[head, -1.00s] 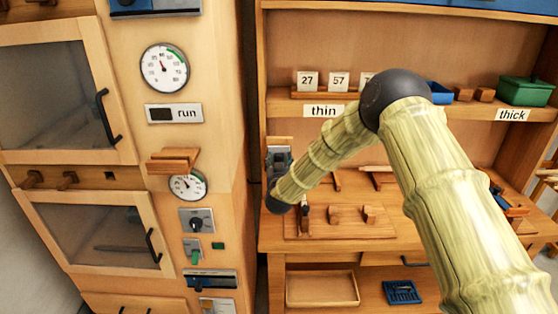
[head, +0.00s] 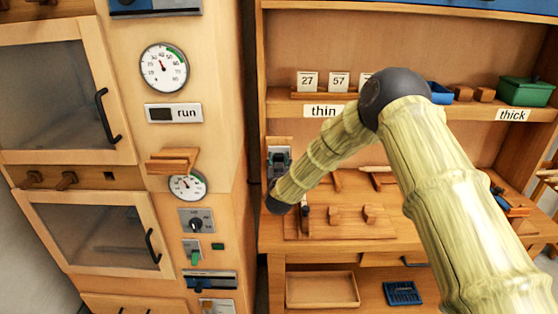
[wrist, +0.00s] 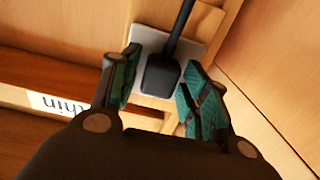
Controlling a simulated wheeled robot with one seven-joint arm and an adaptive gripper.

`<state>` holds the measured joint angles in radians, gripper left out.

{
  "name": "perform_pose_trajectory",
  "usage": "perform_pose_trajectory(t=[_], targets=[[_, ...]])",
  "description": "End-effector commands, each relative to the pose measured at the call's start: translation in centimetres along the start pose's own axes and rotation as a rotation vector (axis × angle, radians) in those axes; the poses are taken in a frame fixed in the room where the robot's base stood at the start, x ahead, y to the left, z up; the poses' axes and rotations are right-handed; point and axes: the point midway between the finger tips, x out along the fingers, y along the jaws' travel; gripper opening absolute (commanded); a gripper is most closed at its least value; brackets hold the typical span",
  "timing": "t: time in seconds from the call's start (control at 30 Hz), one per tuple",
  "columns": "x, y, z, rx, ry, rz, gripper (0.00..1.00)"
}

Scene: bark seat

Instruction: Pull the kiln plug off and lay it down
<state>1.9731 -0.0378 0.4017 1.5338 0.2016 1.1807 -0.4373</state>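The kiln plug (wrist: 161,76) is a black block with a thick black cord running up from it. It sits against a pale socket plate (wrist: 186,50) in the wrist view. My gripper (wrist: 156,92) is open, with its teal-padded fingers on either side of the plug. A gap shows on both sides, narrower at the right finger's tip.
The kiln cabinet (head: 215,95) with gauges and switches stands left of my gripper. The thin-labelled shelf (head: 390,108) runs above the bench at right. A wooden board (head: 340,230) with small blocks lies on the bench below. Bare bench top shows along its front edge.

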Motion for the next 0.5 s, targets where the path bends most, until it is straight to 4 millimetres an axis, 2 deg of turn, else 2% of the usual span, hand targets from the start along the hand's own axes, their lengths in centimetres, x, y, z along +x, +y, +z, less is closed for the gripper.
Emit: perform_pose_trajectory(t=[0.03, 0.2, 0.5], targets=[[0.00, 0.01, 0.01, 0.000, 0.000, 0.000, 0.30], [0.00, 0.01, 0.02, 0.000, 0.000, 0.000, 0.00], [-0.44, -0.01, -0.02, 0.000, 0.000, 0.000, 0.00]])
